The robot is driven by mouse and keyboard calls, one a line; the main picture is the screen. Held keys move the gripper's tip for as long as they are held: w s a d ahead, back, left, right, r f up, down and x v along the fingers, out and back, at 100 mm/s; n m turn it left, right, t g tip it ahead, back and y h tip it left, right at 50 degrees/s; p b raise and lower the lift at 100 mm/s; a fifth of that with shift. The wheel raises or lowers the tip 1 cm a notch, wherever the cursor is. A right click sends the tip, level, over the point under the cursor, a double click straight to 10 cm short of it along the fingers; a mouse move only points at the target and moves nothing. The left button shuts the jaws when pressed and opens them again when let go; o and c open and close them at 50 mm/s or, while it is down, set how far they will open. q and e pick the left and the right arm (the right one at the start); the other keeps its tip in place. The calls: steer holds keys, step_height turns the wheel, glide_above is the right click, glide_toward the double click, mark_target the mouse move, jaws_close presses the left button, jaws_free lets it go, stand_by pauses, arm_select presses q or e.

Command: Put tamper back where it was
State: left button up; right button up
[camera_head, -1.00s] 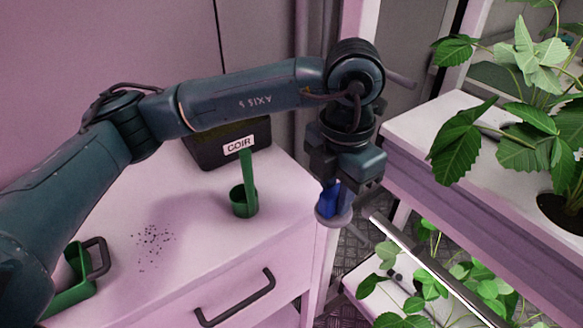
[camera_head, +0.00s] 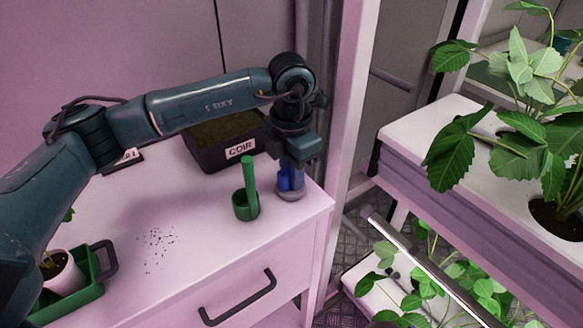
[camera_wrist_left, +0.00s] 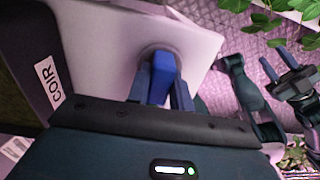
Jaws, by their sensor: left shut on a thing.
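The tamper has a blue handle and a round grey foot (camera_head: 290,191). My left gripper (camera_head: 291,166) is shut on the blue handle and holds the tamper upright at the right end of the white cabinet top (camera_head: 190,245). In the left wrist view the blue handle (camera_wrist_left: 158,78) stands between the fingers, with the foot mostly hidden below it. I cannot tell whether the foot touches the surface. My right gripper (camera_wrist_left: 279,66) shows small at the right of the left wrist view, its fingers apart and empty.
A green tray (camera_head: 85,293) with a white pot is at lower left. Dark crumbs (camera_head: 158,245) lie mid-cabinet. A plant rack (camera_head: 440,160) stands to the right.

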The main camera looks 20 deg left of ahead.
steer(key=shift+f, duration=0.1)
arm_select(q)
steer(key=shift+f, duration=0.2)
steer(key=o, duration=0.9)
arm_select(e)
steer(key=shift+r, duration=0.2)
arm_select(q)
steer(key=shift+r, duration=0.1)
steer(key=shift+r, duration=0.15)
step_height(320, 180, up, 12)
steer(key=shift+b, duration=0.5)
arm_select(e)
steer(key=shift+w+f, duration=0.1)
steer(key=shift+f, duration=0.1)
